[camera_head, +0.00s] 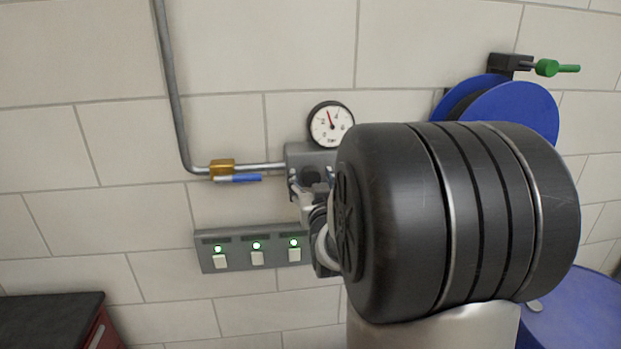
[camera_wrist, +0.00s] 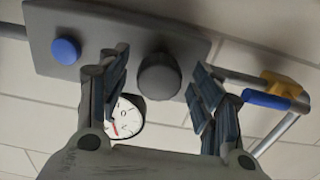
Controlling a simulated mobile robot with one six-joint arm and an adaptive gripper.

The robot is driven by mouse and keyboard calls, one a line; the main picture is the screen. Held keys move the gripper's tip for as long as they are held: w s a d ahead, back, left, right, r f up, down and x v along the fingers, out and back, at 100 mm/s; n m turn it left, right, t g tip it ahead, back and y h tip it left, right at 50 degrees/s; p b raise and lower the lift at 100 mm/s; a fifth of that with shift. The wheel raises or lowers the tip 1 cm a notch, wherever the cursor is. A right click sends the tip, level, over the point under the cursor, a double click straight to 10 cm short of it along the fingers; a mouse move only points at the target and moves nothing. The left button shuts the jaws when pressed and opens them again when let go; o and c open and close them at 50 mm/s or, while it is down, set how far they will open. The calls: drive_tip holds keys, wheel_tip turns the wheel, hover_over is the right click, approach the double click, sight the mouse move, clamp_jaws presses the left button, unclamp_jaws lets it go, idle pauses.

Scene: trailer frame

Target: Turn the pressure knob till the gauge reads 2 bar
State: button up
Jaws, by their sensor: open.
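The round gauge (camera_head: 330,125) has a white face and a red needle. The needle points up and slightly left, between the 2 and the 4. The gauge also shows in the wrist view (camera_wrist: 128,118), partly hidden behind my left finger. The dark pressure knob (camera_wrist: 158,77) sits on a grey panel (camera_wrist: 110,25). My gripper (camera_wrist: 160,62) is open, with one finger on each side of the knob and visible gaps between. In the head view, my gripper (camera_head: 308,190) is in front of the panel, and the panel's right side is hidden.
A blue button (camera_wrist: 66,51) is on the same panel. A pipe with a brass valve (camera_head: 221,167) and blue lever (camera_head: 238,178) runs left. Below is a switch box (camera_head: 237,260) with green lights. A blue hose reel (camera_head: 515,108) hangs at right.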

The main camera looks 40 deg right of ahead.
drive_tip(key=shift+s, duration=0.1)
drive_tip(key=shift+c, duration=0.4)
drive_tip(key=c, duration=1)
drive_tip(key=shift+n+b, duration=0.3)
drive_tip(key=shift+b, duration=0.15)
drive_tip(key=n+b, duration=0.3)
drive_tip(key=b, duration=0.1)
drive_tip(key=shift+f+b, duration=0.1)
drive_tip(key=shift+b, duration=0.25)
drive_tip(key=n+b, duration=0.4)
drive_tip(key=shift+r, duration=0.2)
drive_tip(key=o, duration=1.1)
